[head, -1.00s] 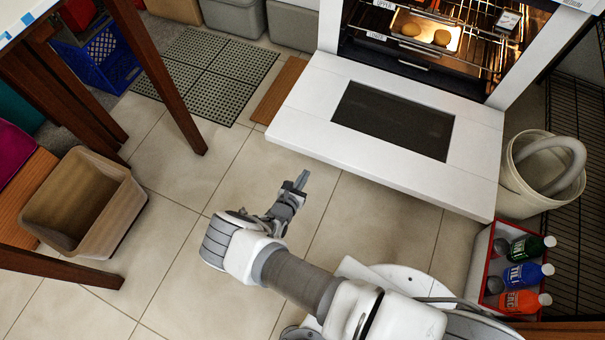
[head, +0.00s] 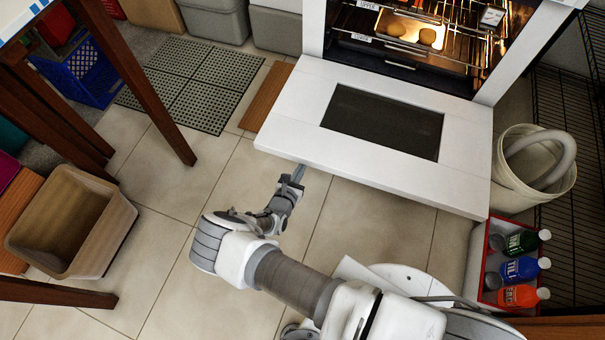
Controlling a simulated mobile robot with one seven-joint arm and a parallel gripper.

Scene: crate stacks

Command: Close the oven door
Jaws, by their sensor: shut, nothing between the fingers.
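The white oven door (head: 290,110) hangs open, lowered flat, with a dark window (head: 383,122) in it. The lit oven (head: 405,35) behind it shows wire racks and a tray (head: 409,30) with round items on it. My gripper (head: 298,171) is shut and empty. Its fingertips are at the door's front edge, toward the left end, and seem to lie at or just below that edge. I cannot tell whether they touch the door.
A tan bin (head: 72,222) stands at left near the wooden table legs. A white bucket (head: 533,170) with a grey hose and a red crate (head: 485,262) of bottles stand at right. A perforated mat (head: 190,85) and a wooden board (head: 267,97) lie left of the door. Tiled floor is clear between.

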